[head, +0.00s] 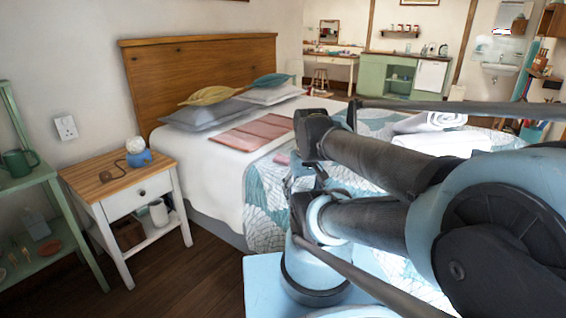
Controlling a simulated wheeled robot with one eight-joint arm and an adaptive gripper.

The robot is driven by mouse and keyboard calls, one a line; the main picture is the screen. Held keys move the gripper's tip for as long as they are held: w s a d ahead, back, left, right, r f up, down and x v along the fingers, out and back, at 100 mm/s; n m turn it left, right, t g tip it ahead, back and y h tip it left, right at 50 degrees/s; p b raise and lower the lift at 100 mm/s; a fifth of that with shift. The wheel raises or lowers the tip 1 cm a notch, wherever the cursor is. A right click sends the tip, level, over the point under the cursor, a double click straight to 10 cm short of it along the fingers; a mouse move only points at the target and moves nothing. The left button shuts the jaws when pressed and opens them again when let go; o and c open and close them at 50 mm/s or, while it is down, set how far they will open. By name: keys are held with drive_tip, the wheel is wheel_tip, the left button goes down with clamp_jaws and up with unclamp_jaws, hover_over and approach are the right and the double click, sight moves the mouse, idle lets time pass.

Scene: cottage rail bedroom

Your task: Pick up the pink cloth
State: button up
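A folded pink cloth (242,137) lies flat on the white bedding near the pillows. A smaller pink piece (282,158) lies on the bed closer to my arm; I cannot tell whether it is a separate cloth. My arm reaches in from the right over the near side of the bed. My gripper (299,183) seems to be the dark part at the arm's far end, just right of and below the small pink piece. Its fingers are hard to make out, and I cannot see anything held. My arm hides part of the bed.
The bed has a wooden headboard (203,72), grey pillows (208,113) and a patterned quilt (262,192). A rolled white towel (432,122) lies farther right. A nightstand (122,180) and green shelf (45,190) stand left. Wooden floor between nightstand and my base is clear.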

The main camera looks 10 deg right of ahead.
drive_tip(key=w+d+r+n, duration=0.1)
drive_tip(key=w+r+n, duration=0.35)
drive_tip(key=w, duration=0.85)
drive_tip(key=w+r+n, duration=0.2)
drive_tip(key=w+r, duration=0.6)
drive_tip(key=w, duration=0.5)
drive_tip(key=n+g+y, duration=0.1)
drive_tip(key=n, duration=0.2)
hover_over(284, 156)
wheel_tip(284, 156, down, 13)
drive_tip(key=shift+d, duration=0.15)
drive_tip(key=shift+a+f, duration=0.2)
drive_tip(key=shift+f, duration=2.35)
drive_tip(key=c, duration=1.1)
drive_tip(key=shift+c, duration=0.2)
